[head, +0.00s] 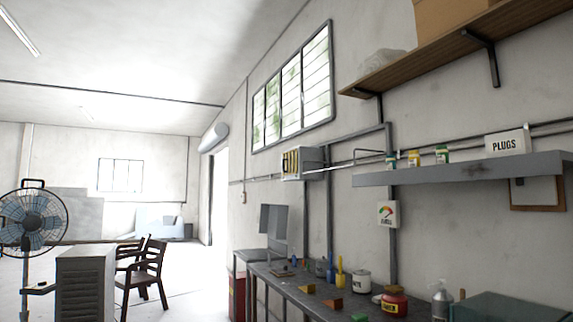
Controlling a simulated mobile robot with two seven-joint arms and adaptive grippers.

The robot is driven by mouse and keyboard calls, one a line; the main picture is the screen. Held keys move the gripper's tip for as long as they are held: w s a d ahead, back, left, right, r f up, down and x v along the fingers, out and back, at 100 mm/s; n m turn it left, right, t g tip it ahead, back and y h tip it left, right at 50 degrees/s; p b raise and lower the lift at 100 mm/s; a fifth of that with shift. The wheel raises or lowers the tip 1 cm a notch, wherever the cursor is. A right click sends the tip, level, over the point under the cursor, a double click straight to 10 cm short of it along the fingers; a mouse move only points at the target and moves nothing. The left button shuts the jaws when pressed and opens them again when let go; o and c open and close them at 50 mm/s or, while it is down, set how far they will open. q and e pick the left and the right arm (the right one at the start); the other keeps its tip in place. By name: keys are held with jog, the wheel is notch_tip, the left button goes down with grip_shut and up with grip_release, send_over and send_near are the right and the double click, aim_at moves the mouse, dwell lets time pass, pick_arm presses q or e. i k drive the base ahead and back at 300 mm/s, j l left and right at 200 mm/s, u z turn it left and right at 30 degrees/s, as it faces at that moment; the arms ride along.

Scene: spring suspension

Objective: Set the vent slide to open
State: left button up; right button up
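No part labelled as a vent slide can be made out. A small grey box (301,162) with dark and yellowish vertical bars on its front is fixed to the right wall, below the slatted window (292,88). It may be the vent, but its slide position is too small to tell. A grey cabinet (85,283) with horizontal slats stands on the floor at lower left. Neither of my grippers is in view.
A workbench (318,300) along the right wall carries a monitor (273,222), jars and bottles. A shelf (465,170) with a PLUGS sign (507,143) hangs above. A fan (30,222) and chairs (145,270) stand left; some floor between chairs and bench is clear.

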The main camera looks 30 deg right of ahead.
aim_at(289, 152)
jog(key=i, duration=4.25)
jog(key=i+z, duration=0.2)
jog(key=i, duration=0.5)
jog(key=i+j+z, duration=0.2)
jog(key=i, duration=0.45)
jog(key=i+j+z, duration=0.25)
jog(key=i+z, duration=0.2)
jog(key=i+j+z, duration=0.35)
jog(key=z, duration=0.15)
